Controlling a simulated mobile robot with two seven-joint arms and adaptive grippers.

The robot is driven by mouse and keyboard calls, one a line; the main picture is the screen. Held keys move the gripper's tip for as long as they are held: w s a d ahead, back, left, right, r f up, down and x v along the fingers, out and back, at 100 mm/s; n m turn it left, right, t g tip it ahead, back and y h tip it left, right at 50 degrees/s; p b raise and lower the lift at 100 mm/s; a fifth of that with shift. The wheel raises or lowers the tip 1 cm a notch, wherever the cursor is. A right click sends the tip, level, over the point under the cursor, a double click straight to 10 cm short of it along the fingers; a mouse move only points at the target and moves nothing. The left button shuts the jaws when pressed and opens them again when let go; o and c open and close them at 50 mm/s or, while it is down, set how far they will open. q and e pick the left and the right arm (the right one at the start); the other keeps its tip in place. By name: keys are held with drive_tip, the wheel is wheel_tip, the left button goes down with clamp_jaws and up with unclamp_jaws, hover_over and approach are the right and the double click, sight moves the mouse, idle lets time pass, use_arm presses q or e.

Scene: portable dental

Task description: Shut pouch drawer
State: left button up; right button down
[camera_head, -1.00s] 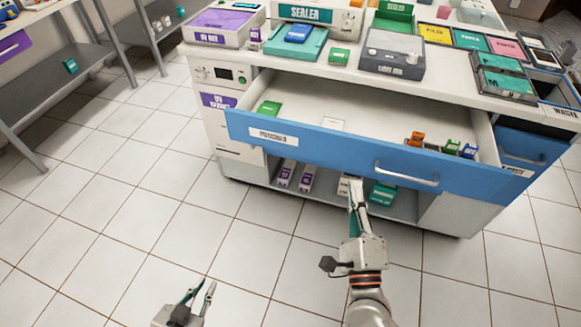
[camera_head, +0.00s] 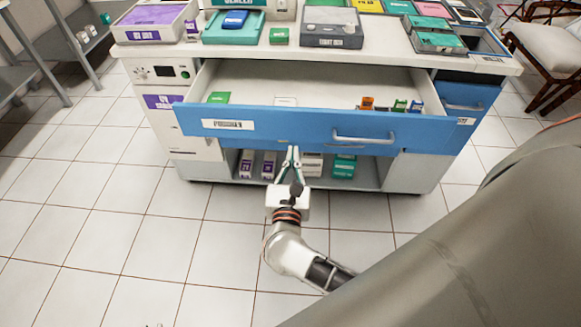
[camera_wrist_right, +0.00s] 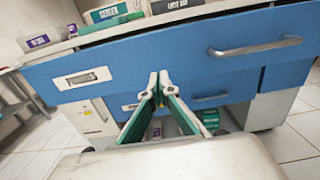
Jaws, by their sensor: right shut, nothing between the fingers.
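The pouch drawer (camera_head: 330,128) is a wide blue-fronted drawer under the worktop. It is pulled well out, with its white inside showing. Its front carries a white label (camera_head: 228,125) at left and a metal bar handle (camera_head: 363,137) right of middle; the handle also shows in the wrist view (camera_wrist_right: 255,48). My right gripper (camera_head: 293,150) is shut and empty, its fingertips together at the lower edge of the drawer front, left of the handle. In the wrist view the fingertips (camera_wrist_right: 159,80) overlap the blue front. I cannot tell whether they touch it. My left gripper is out of view.
A green box (camera_head: 218,97) and several small coloured packs (camera_head: 400,105) lie in the drawer. White and green boxes stand on the shelf below. The worktop holds a light box (camera_head: 332,27) and trays. Tiled floor (camera_head: 110,240) in front is clear.

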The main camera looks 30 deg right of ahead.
sight(295, 129)
drive_tip(key=x, duration=0.5)
drive_tip(key=shift+w+d, duration=0.25)
drive_tip(key=shift+w, duration=0.05)
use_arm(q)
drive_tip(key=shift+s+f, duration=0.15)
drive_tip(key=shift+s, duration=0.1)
use_arm(e)
drive_tip(key=shift+w+d, duration=0.4)
drive_tip(key=shift+w, duration=0.2)
drive_tip(key=shift+w, duration=0.1)
